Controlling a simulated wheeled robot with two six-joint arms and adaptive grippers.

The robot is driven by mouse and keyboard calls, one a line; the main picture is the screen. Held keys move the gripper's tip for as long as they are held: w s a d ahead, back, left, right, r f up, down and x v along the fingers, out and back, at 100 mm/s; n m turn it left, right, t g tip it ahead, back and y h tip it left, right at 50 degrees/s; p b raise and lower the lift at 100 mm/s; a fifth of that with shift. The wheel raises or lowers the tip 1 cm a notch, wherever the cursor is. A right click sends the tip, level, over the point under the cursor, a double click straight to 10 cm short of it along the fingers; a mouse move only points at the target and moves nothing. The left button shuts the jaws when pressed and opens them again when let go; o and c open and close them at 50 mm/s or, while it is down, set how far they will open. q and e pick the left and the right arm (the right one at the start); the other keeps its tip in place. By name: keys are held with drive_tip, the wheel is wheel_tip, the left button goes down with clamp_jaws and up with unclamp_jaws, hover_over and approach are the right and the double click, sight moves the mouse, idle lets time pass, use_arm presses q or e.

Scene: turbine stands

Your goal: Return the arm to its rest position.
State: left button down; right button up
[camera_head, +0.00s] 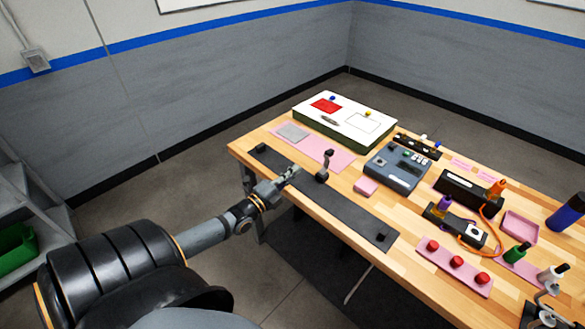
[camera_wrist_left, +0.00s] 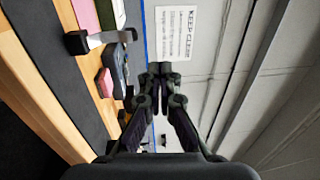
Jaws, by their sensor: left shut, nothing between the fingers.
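My left arm comes in from the lower left in the head view. Its gripper (camera_head: 291,174) is shut and empty, at the near left edge of the wooden table (camera_head: 393,268), over or just in front of the dark strip. Whether it touches the strip cannot be told. In the left wrist view the gripper (camera_wrist_left: 160,70) has its fingertips together, with a wall and a sign beyond. My right gripper is not in view.
A white-topped box (camera_head: 345,122), a grey device (camera_head: 400,170), red buttons on a pink plate (camera_head: 450,276) and several bottles stand on the table. Shelving (camera_head: 30,200) stands left. Floor beside the table is clear.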

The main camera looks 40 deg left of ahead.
use_arm(q)
drive_tip(key=s+a+f+n+g+y+b, duration=0.1)
drive_tip(key=s+f+n+g, duration=0.25)
drive_tip(key=f, duration=0.75)
drive_tip(key=s+a+f+n+g+y, duration=0.1)
drive_tip(key=s+f+n+g, duration=0.3)
drive_tip(key=f, duration=0.8)
drive_tip(key=s+a+f+n+g+y+b, duration=0.1)
drive_tip(key=s+a+f+n+g+y, duration=0.15)
drive_tip(key=s+f, duration=0.6)
drive_tip(key=s+d+f+n+g, duration=0.2)
drive_tip(key=s+d+f+n, duration=0.1)
drive_tip(key=s+d+f, duration=0.2)
drive_tip(key=s+d+f+n+g+h+b, duration=0.1)
drive_tip(key=s+d+f+n+g, duration=0.2)
drive_tip(key=s+f, duration=0.7)
drive_tip(key=s+d+f+n+g+h, duration=0.1)
drive_tip(key=s+d+f+n+g, duration=0.1)
drive_tip(key=s+d+f, duration=0.5)
drive_tip(key=s+g, duration=0.1)
drive_tip(key=s, duration=0.2)
drive_tip(key=shift+f+n+b, duration=0.35)
drive_tip(key=shift+f+n, duration=0.05)
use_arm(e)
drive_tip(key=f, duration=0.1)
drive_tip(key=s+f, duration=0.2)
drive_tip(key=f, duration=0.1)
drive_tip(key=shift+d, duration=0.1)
